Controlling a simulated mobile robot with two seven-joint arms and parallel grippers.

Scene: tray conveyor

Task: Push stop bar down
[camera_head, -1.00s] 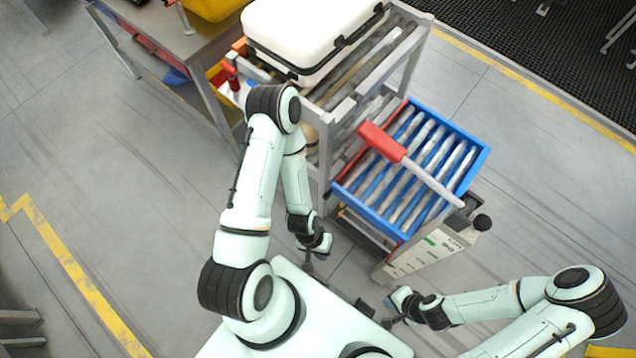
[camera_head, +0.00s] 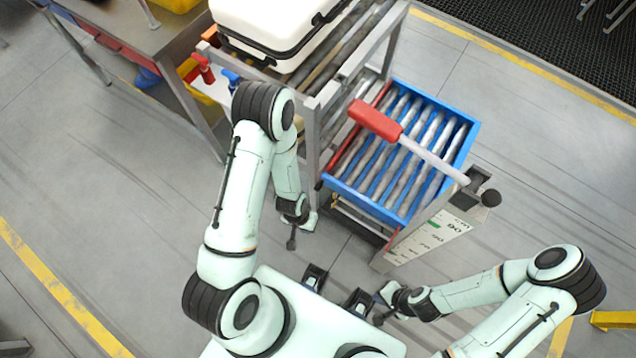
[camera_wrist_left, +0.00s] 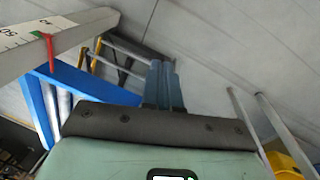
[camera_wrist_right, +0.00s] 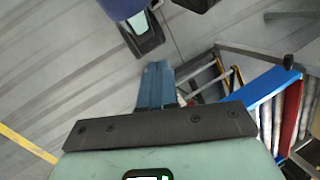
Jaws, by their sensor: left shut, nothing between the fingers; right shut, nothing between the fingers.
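A narrow red bar (camera_head: 376,101) runs along the left edge of a blue-framed roller tray (camera_head: 448,178). A lever with a thick red handle (camera_head: 375,120) and a pale rod (camera_head: 435,161) reaches over the rollers from a post at the right. I cannot tell for sure which is the stop bar. My left gripper (camera_head: 291,243) is shut and empty, pointing down to the lower left of the tray; its fingers show in the left wrist view (camera_wrist_left: 163,85). My right gripper (camera_head: 380,318) is shut and empty below the tray; its fingers show in the right wrist view (camera_wrist_right: 155,85). Neither touches bar or lever.
A metal roller rack (camera_head: 313,135) stands left of the tray, carrying a white case (camera_head: 275,22) with black trim. A workbench (camera_head: 150,42) is at the upper left. A post with a scale (camera_head: 430,238) stands in front of the tray. Floor at left is clear.

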